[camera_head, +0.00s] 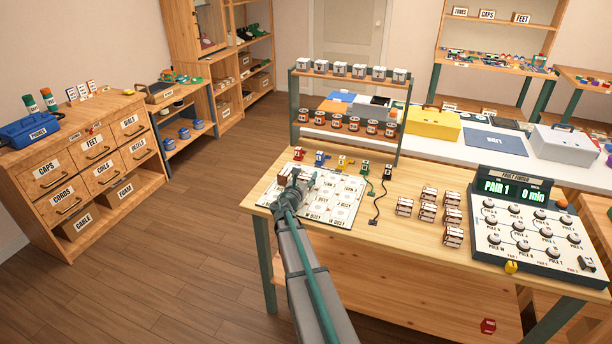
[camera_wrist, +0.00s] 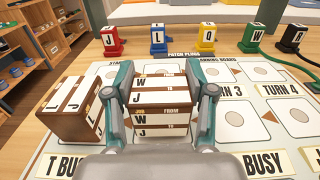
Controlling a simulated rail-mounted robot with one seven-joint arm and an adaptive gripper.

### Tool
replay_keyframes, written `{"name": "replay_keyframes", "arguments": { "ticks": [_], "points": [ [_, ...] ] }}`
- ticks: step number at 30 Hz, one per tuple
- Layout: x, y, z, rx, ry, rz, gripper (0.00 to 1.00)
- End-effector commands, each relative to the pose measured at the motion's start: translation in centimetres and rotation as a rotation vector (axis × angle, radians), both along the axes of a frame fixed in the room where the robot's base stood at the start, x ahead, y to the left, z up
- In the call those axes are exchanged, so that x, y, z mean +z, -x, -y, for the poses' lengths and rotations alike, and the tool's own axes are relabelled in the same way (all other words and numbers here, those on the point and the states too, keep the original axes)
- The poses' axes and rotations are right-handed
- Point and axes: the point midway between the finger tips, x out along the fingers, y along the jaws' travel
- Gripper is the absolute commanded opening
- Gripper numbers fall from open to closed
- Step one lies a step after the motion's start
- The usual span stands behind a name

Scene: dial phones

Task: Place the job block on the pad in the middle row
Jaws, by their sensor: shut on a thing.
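My gripper (camera_wrist: 162,92) is shut on a brown job block (camera_wrist: 160,120) with white W and J labels, "from" and "to", on its top and front faces. The block is over the left part of the planning board (camera_wrist: 265,132); I cannot tell whether it touches the board. A second brown block (camera_wrist: 72,108) stands at the left on the board, beside my left finger and apart from the held one. Round pads show to the right, one below TURN 3 (camera_wrist: 236,117) and one below TURN 4 (camera_wrist: 298,114). In the head view my gripper (camera_head: 294,184) is over the board's upper left.
Coloured patch plugs, including a red one (camera_wrist: 112,42) and a blue one (camera_wrist: 158,40), line the board's far edge. Several more blocks (camera_head: 428,210) lie right of the board, before the fault finder console (camera_head: 530,232). A rack (camera_head: 350,98) stands behind. The board's right side is clear.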

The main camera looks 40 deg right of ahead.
Motion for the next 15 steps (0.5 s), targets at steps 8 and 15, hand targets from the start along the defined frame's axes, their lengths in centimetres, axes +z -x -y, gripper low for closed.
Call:
{"name": "replay_keyframes", "arguments": {
  "ticks": [8,15],
  "points": [
    [-0.32,0.02,-0.01,0.000,0.000,0.000,0.19],
    [-0.27,0.01,0.00,0.000,0.000,0.000,0.80]
  ]
}}
